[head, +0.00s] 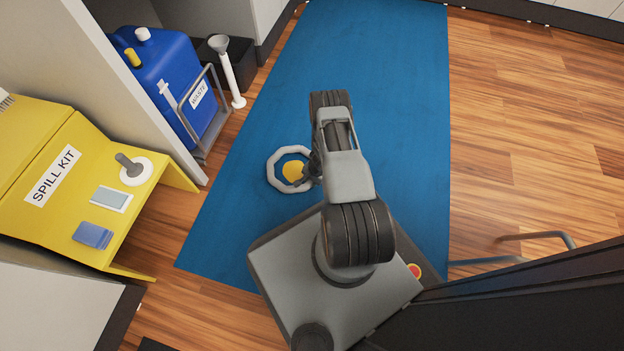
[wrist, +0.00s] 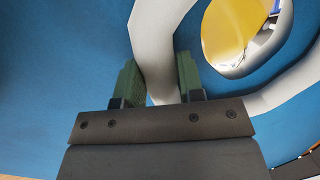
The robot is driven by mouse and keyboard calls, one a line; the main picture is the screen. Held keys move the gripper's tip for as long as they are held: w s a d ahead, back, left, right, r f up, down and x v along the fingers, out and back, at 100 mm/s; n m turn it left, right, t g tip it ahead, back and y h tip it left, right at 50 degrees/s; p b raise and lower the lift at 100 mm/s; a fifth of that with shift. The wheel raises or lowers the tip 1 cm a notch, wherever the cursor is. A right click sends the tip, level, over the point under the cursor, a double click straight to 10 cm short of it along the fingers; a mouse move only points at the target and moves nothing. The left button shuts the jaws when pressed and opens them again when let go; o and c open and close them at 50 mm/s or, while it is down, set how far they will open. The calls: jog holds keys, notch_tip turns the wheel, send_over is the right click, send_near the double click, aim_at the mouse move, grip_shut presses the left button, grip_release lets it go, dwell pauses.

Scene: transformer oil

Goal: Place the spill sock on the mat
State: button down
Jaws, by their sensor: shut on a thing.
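The spill sock is a white ring (head: 272,180) around a yellow oil puddle (head: 294,171) on the blue mat (head: 390,60) in the head view. In the wrist view the white sock (wrist: 152,50) runs between the two green fingers of my gripper (wrist: 160,85), which is shut on it. The puddle (wrist: 235,30) shows inside the ring in the wrist view. The arm hides the ring's right side and most of the gripper in the head view. Whether the sock lies flat on the mat or slightly above it, I cannot tell.
A yellow spill kit (head: 60,190) stands at left with several items on its shelf.

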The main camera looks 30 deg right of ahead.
jog(key=shift+f, duration=0.35)
jog(key=c, duration=0.7)
grip_release()
jog(key=shift+o, duration=0.2)
jog(key=shift+r, duration=0.1)
notch_tip(320, 180, up, 13)
jog(key=s+d+p, duration=0.1)
jog(key=d+p, duration=0.1)
jog(key=p, duration=0.4)
jog(key=shift+s+d+r+p, duration=0.15)
jog(key=shift+s+r+p, duration=0.1)
jog(key=shift+p, duration=0.15)
